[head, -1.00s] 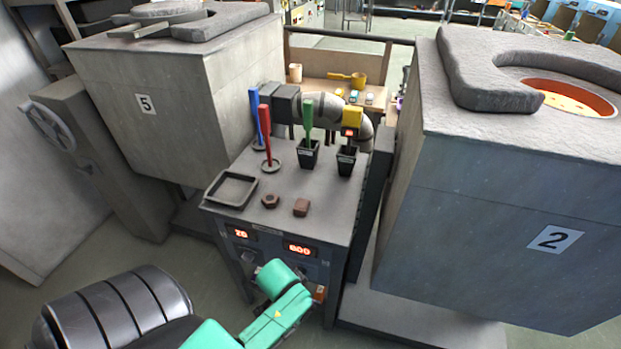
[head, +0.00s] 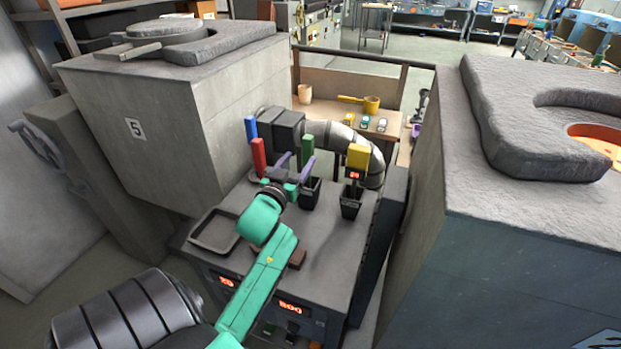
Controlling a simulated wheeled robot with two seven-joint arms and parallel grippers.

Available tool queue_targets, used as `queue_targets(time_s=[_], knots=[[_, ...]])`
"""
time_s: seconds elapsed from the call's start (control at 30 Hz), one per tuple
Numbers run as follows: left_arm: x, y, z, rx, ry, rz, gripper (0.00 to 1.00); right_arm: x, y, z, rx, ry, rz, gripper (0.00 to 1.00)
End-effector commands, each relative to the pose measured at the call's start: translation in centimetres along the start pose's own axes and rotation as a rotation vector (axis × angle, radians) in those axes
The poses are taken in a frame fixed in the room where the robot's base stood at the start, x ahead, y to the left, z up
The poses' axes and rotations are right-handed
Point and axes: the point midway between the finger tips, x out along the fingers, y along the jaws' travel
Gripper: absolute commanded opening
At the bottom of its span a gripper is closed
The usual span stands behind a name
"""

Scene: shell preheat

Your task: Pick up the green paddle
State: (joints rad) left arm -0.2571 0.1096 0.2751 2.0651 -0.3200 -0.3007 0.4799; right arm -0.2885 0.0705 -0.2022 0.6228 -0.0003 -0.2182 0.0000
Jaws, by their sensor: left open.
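The green paddle (head: 308,148) stands upright in a black cup (head: 311,191) on the grey worktable (head: 335,245), between the furnaces. My left gripper (head: 295,163) is over the table, just left of and near the paddle. Its two purple fingers are apart, with nothing seen between them. One finger overlaps the paddle's lower part in the picture; I cannot tell whether they touch. My teal left arm comes from the lower left and hides part of the table. My right gripper is not in view.
A red paddle (head: 259,155) and a blue paddle (head: 251,130) stand to the left. A yellow-handled tool (head: 357,158) stands in another black cup to the right. A shallow tray (head: 214,231) lies at the table's left edge. Furnaces 5 (head: 150,125) and 2 (head: 520,240) flank the table.

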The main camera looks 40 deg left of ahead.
Motion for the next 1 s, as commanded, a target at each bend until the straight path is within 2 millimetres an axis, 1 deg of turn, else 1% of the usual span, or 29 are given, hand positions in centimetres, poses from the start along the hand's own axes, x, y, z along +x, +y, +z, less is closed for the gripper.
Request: queue_targets(time_s=[0.03,0.1,0.17,0.27,0.37,0.4,0.47,0.5,0.6,0.8,0.83,0.87,0.9,1.0], knots=[[1.4,0.0,-0.5,0.0,0.002,0.0,0.7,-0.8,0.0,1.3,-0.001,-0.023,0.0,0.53],[3.2,0.0,-0.4,0.0,0.0,0.0,0.7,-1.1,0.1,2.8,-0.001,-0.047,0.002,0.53],[4.3,0.0,-0.3,0.0,-0.001,0.0,0.7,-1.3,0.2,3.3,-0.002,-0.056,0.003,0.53],[5.4,0.0,-0.1,0.001,-0.002,0.0,0.7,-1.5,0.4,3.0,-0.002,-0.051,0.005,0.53],[6.8,0.0,-0.2,0.001,-0.002,0.0,0.7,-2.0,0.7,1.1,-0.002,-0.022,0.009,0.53],[7.6,0.0,-0.2,0.001,-0.002,-0.001,0.7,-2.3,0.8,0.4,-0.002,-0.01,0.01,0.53],[8.7,0.0,-0.1,0.0,-0.003,-0.001,0.7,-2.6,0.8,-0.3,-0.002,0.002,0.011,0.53],[9.4,0.0,0.1,0.0,-0.003,-0.001,0.7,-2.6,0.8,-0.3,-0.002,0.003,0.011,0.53],[10.4,0.1,0.2,0.0,-0.003,0.001,0.7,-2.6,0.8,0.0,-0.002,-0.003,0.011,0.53],[10.5,0.1,0.3,0.001,-0.003,0.001,0.7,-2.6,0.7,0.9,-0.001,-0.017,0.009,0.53],[10.5,0.1,0.3,0.001,-0.003,0.001,0.62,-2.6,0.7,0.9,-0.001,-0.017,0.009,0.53],[10.5,0.1,0.3,0.001,-0.003,0.001,0.51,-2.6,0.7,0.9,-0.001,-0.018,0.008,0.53],[10.5,0.1,0.3,0.001,-0.004,0.001,0.36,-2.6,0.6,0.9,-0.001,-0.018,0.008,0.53],[10.4,0.1,0.3,0.001,-0.003,0.001,0.0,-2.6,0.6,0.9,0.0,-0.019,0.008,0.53]])
